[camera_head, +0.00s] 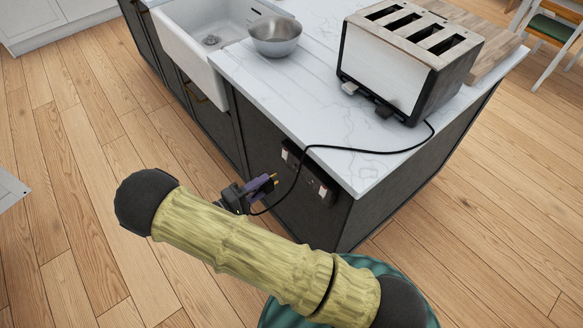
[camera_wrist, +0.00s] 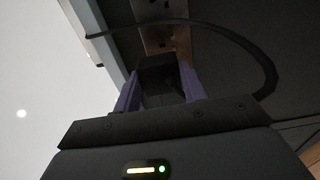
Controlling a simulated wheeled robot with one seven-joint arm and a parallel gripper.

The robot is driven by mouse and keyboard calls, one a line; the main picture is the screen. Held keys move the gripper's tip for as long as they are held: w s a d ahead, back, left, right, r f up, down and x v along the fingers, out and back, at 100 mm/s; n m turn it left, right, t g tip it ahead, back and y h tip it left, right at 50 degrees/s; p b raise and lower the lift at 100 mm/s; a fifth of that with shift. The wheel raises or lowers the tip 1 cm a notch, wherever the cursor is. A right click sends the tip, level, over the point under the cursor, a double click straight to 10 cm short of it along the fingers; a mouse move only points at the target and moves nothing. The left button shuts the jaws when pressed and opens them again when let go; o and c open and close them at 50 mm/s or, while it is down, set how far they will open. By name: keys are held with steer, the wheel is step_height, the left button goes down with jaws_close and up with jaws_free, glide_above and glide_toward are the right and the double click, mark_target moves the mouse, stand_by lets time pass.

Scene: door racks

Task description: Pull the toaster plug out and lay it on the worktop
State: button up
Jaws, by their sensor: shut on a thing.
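The toaster (camera_head: 400,62) stands on the white marbled worktop (camera_head: 290,97), near its right end. Its black cord (camera_head: 370,151) runs over the worktop's edge and hangs down to my gripper. My gripper (camera_head: 262,187) is beside the island's side panel, with purple fingers shut on the black plug (camera_wrist: 158,78). In the head view brass-coloured pins show at the plug's far end, apart from the socket (camera_head: 310,178). The socket also shows in the wrist view (camera_wrist: 165,30), beyond the plug. The fingers hide part of the plug.
A metal bowl (camera_head: 275,36) stands on the worktop beside the white sink (camera_head: 205,45). A wooden board (camera_head: 492,52) lies behind the toaster. The worktop's front corner is clear apart from the cord. The worktop edge overhangs the socket.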

step_height(320, 180, up, 19)
steer(key=p, duration=1.2)
stand_by(1.5)
steer(key=w+a+b, duration=0.7)
steer(key=w+a, duration=0.3)
steer(key=w, duration=0.5)
stand_by(1.8)
steer(key=shift+a, duration=0.1)
steer(key=shift+b, duration=0.4)
